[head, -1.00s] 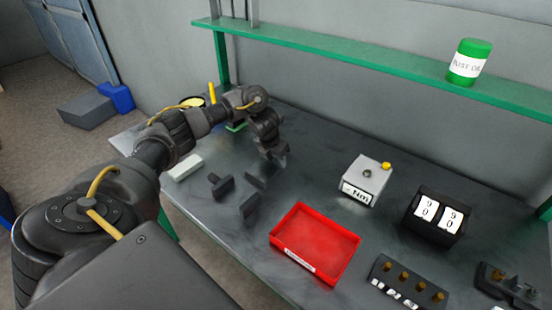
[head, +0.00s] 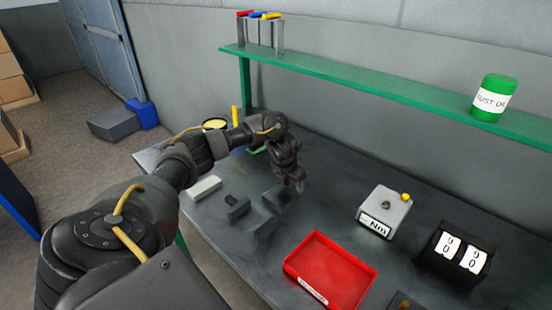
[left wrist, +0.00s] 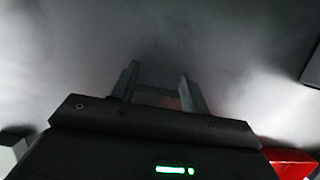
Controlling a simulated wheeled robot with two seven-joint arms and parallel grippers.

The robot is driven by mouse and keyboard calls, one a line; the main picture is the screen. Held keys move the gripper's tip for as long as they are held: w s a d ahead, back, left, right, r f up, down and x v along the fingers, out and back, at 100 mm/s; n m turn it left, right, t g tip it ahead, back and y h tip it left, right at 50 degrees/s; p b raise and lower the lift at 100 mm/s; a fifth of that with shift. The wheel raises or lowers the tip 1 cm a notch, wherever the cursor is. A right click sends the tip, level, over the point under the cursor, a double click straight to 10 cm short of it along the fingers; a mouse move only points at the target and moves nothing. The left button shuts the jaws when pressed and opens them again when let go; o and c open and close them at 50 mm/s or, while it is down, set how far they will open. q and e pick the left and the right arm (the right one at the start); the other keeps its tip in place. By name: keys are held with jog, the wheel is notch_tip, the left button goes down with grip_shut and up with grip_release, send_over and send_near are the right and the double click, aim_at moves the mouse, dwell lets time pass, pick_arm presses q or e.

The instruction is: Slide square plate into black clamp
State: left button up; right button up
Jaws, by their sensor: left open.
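My left gripper (head: 298,183) hangs low over the dark grey table, beyond a group of black parts. In the left wrist view its two fingers (left wrist: 158,85) are apart, with bare, blurred tabletop ahead of them. The black parts look like the clamp: one block (head: 277,197), a second block (head: 264,228) nearer me, and a stubby piece (head: 238,208) to their left. They blend with the table, so I cannot tell how they join. I cannot make out a square plate. My right gripper is out of view.
A red tray (head: 290,268) lies right of the black parts. A grey Nm box (head: 393,205) and a black counter (head: 432,262) stand further right. A white block (head: 205,187) lies left. A green shelf (head: 390,92) runs along the back with a green-lidded can (head: 494,97).

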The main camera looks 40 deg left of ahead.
aim_at(277, 198)
pick_arm(q)
jog(key=shift+s+p, duration=1)
jog(key=shift+s, duration=1.1)
jog(key=shift+s+d+p, duration=0.1)
jog(key=shift+s+p, duration=0.65)
jog(key=shift+s, duration=1.25)
jog(key=shift+s+p, duration=0.6)
jog(key=shift+s, duration=2.2)
jog(key=shift+d, duration=0.1)
notch_tip(277, 198, up, 7)
jog(key=w+p, duration=0.1)
jog(key=p, duration=0.4)
jog(key=shift+w+p, duration=0.2)
jog(key=shift+p, duration=0.2)
